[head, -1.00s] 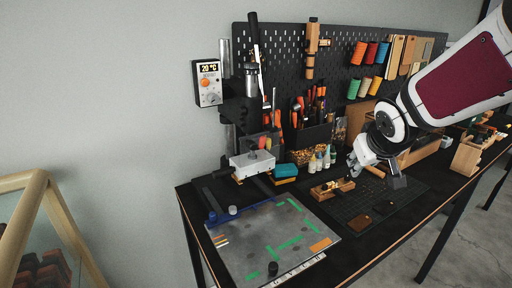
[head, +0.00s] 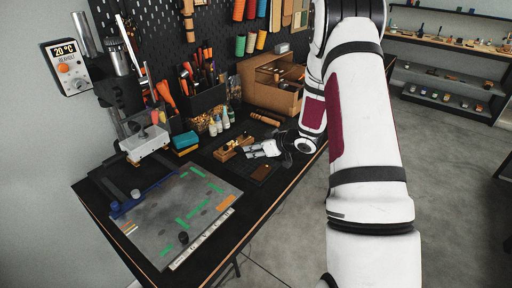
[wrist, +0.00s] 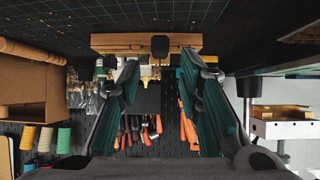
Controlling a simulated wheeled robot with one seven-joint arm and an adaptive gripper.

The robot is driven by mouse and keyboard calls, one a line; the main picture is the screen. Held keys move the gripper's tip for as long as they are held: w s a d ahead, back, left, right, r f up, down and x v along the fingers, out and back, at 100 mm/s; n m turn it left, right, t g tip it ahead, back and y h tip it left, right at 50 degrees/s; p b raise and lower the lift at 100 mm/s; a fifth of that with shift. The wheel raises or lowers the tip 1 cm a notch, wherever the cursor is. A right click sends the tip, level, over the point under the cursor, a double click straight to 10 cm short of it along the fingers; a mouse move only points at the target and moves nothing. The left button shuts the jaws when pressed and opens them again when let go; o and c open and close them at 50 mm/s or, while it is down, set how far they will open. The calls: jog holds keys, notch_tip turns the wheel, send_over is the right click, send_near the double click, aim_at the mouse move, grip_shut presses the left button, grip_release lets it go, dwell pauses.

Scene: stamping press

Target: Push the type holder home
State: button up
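The press stands at the left of the bench, with a white block (head: 145,143) as its head. A thin brass-coloured piece (wrist: 282,111), probably the type holder, shows against the block in the wrist view; how far in it sits I cannot tell. My gripper (head: 252,151) is well to the right of the press, low over the bench, beside a small wooden rack (head: 228,150). In the wrist view my two dark green fingers (wrist: 160,68) are apart, with nothing gripped between them. The rack's wooden bar (wrist: 112,43) and a black knob (wrist: 160,47) lie just beyond the tips.
A grey plate with green marks (head: 165,222) covers the bench front left. Small bottles (head: 219,124), a teal-topped block (head: 185,140) and a tool holder (head: 203,100) stand behind. A cardboard box (head: 273,95) is at the back right. A pegboard (head: 150,30) closes the rear.

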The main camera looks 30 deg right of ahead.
aim_at(242, 149)
jog(key=b+x, duration=0.6)
jog(key=x, duration=0.2)
jog(key=shift+f, duration=0.15)
jog(key=shift+s+r, duration=0.15)
jog(key=shift+r, duration=0.15)
grip_shut()
jog(key=shift+r+p, duration=0.15)
jog(key=shift+p, duration=0.2)
jog(key=shift+r+p, duration=1.7)
jog(key=shift+r, duration=0.7)
jog(key=shift+a, duration=0.1)
